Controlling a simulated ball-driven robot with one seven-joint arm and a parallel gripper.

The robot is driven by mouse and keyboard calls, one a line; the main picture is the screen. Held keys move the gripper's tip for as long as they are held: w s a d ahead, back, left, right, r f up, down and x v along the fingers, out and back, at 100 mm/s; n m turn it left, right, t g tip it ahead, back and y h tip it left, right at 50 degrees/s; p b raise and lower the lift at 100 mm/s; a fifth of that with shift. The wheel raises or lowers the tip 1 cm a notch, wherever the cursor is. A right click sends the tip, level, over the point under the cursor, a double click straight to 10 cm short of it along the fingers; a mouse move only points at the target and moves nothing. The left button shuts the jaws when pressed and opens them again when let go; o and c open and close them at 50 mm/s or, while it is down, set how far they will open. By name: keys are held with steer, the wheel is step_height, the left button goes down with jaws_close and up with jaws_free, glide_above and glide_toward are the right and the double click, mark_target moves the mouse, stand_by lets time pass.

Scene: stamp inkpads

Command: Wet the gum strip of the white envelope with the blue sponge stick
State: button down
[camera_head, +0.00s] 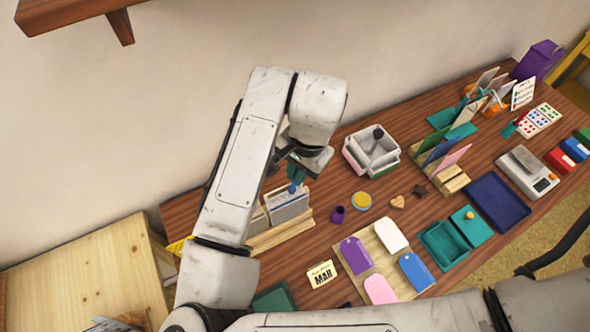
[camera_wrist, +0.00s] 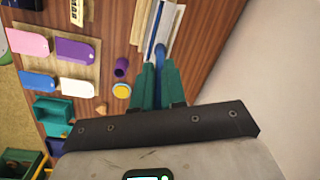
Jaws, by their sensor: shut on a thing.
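My gripper (camera_head: 294,178) has teal fingers, which also show in the wrist view (camera_wrist: 157,85). It is shut on the blue sponge stick (camera_wrist: 160,57), which points down between the fingers; a little of the stick shows in the head view (camera_head: 292,188). The white envelope (camera_head: 288,208) appears to stand upright in a wooden rack (camera_head: 283,234), with a bluish line along its top. In the wrist view the envelope is a narrow pale strip (camera_wrist: 165,25). The stick's tip is at the envelope's near top end; I cannot tell whether they touch. The gum strip is not clearly distinguishable.
A purple pot (camera_head: 338,214) and a round yellow-rimmed dish (camera_head: 361,201) stand right of the rack. Coloured tags lie on a beige board (camera_head: 376,246) in front. A white divided box (camera_head: 352,157) stands behind. The wall is close behind the table.

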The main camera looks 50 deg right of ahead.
steer(key=shift+s+d, duration=0.15)
steer(key=shift+d, duration=0.4)
steer(key=shift+s+d+p, duration=0.2)
steer(key=shift+d+p, duration=0.15)
steer(key=shift+d, duration=0.15)
steer(key=shift+s, duration=0.15)
steer(key=s+a+r+p, duration=0.2)
steer(key=s+r+p, duration=0.1)
steer(key=s+r, duration=0.2)
steer(key=shift+s, duration=0.7)
stand_by(0.4)
steer(key=shift+a, duration=0.1)
stand_by(0.4)
